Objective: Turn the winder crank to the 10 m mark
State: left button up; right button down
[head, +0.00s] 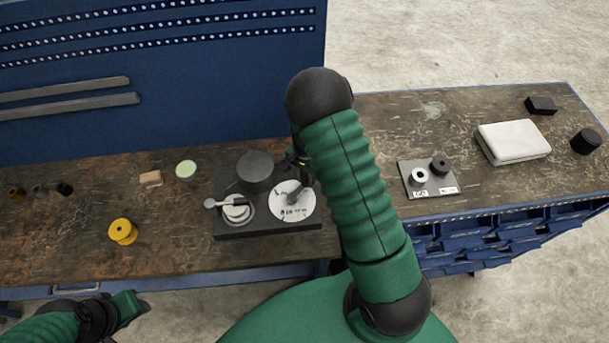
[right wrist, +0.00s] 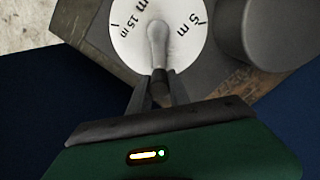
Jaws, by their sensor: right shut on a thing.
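The winder (head: 267,233) is a dark block on the bench with a white dial (head: 287,213) on its right side. The dial also shows in the right wrist view (right wrist: 128,45), with "15 m" and "5 m" readable on either side of the crank. The grey crank (right wrist: 158,45) runs from the dial toward my right gripper (right wrist: 158,98), which is shut on the crank's dark handle. The crank hides part of the dial, and I cannot read a 10 m mark. My left gripper (head: 130,306) is low at the left, away from the winder; its jaws are unclear.
A dark round drum (head: 255,169) and a smaller pale spool (head: 236,210) with a lever sit on the winder. A yellow spool (head: 122,231) and a pale green disc (head: 186,169) lie left. A grey plate (head: 411,184) and white case (head: 512,141) lie right.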

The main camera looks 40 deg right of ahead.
jog(key=shift+w+r, duration=0.1)
jog(key=shift+r, duration=0.05)
jog(key=c, duration=1.4)
grip_release()
jog(key=shift+a, duration=0.1)
jog(key=shift+o, duration=1)
pick_arm(q)
jog(key=shift+s+a, duration=0.1)
jog(key=shift+a, duration=0.2)
pick_arm(e)
jog(key=shift+a, duration=0.15)
pick_arm(q)
jog(key=shift+s+b+x, duration=0.25)
jog(key=shift+b+x, duration=0.75)
jog(key=shift+b, duration=0.1)
pick_arm(e)
notch_tip(320, 180, up, 17)
pick_arm(q)
jog(key=shift+w+d+f, duration=0.1)
jog(key=shift+d, duration=0.1)
